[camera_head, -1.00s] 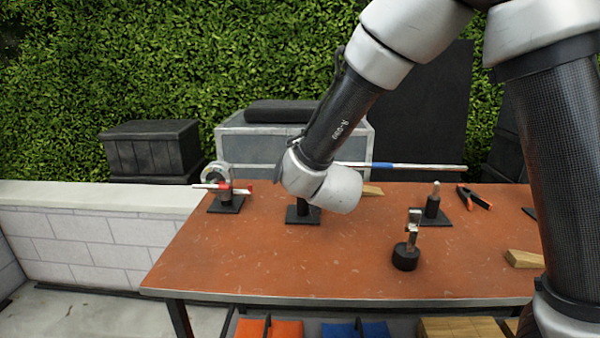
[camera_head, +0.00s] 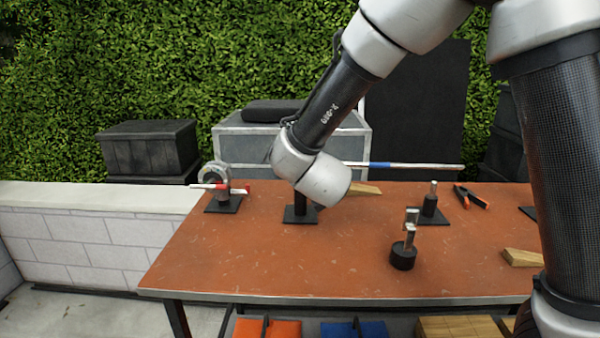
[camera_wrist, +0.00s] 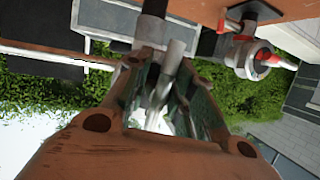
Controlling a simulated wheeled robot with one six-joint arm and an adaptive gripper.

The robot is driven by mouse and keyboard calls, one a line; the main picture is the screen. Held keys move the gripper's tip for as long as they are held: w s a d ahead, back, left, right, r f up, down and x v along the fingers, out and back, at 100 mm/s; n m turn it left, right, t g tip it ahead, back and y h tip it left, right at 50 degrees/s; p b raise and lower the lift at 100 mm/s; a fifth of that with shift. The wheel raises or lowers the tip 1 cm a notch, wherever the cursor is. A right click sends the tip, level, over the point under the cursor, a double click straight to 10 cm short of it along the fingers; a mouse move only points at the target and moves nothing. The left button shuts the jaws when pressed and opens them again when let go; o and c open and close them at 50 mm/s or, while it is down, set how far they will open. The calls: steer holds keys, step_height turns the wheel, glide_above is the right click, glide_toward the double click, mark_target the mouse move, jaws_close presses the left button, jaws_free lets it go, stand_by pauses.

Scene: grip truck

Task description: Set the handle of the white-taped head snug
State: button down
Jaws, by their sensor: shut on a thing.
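My gripper (camera_wrist: 167,78) is shut on a grey metal handle (camera_wrist: 174,60) in the wrist view. The handle stands beside a dark post (camera_wrist: 152,28). In the head view my wrist hides the gripper, the handle and most of the middle head; the middle stand's black base (camera_head: 300,214) shows below. A pale bar with a blue band (camera_head: 400,165) runs right from behind my wrist.
A head with a red-marked bar (camera_head: 222,190) stands at the table's left; it also shows in the wrist view (camera_wrist: 248,58). A stand with an upright pin (camera_head: 430,205), an orange-tipped clamp (camera_head: 472,197) and a black puck with metal jaws (camera_head: 403,256) are right. The front-left orange table (camera_head: 240,262) is clear.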

steer(key=c, duration=1.3)
jaws_free()
steer(key=shift+d, duration=0.2)
steer(key=shift+o, duration=0.2)
steer(key=shift+s, duration=0.15)
steer(key=v, duration=1.1)
steer(key=shift+s+r, duration=0.2)
steer(key=shift+s, duration=0.1)
